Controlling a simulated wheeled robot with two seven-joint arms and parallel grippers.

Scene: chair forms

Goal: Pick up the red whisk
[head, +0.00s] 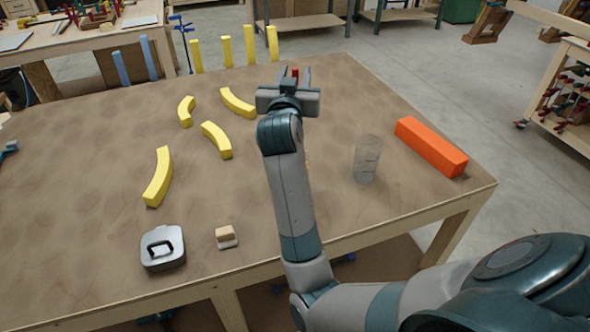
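A small red piece (295,72), which may be part of the red whisk, shows at the far edge of the table. The rest of it is hidden behind my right gripper. My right gripper (294,76) reaches forward over the far part of the table. Its two fingers stand apart, with the red piece showing between them. I cannot tell whether they touch it. My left gripper is not in view.
The brown table (320,200) holds several curved yellow pieces (158,178), an orange block (431,147), a clear cylinder (367,158), a lidded grey box (162,247) and a small beige-and-grey block (226,237). Yellow slats (250,45) stand beyond the far edge.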

